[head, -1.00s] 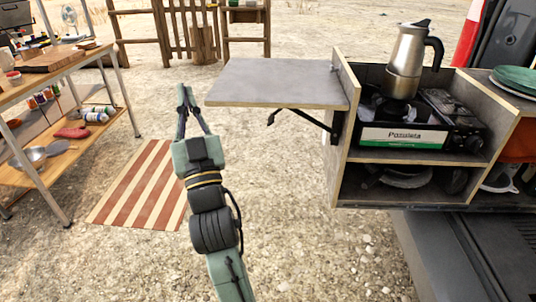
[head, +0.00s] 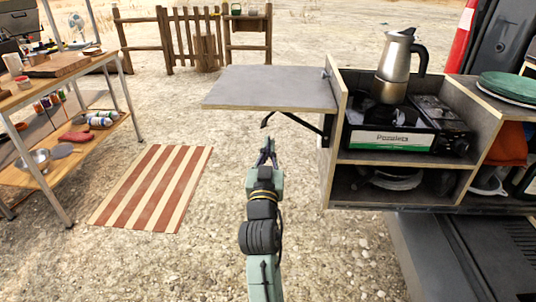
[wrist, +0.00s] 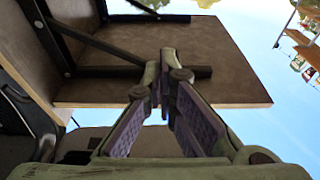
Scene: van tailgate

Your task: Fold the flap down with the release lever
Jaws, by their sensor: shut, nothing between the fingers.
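The flap (head: 275,87) is a grey board with pale edges, standing out level from the left side of the cabinet. A black folding bracket (head: 305,123) props it from below. The wrist view shows the flap's underside (wrist: 215,50) and a dark bracket bar (wrist: 200,72) behind my fingertips (wrist: 168,58). Contact there cannot be told.
The cabinet (head: 335,150) on the van's tailgate holds a stove (head: 405,138) with a moka pot (head: 397,65) at the right. A shelf table (head: 70,65) stands left, with a striped mat (head: 150,190) on the ground. Open gravel lies below the flap.

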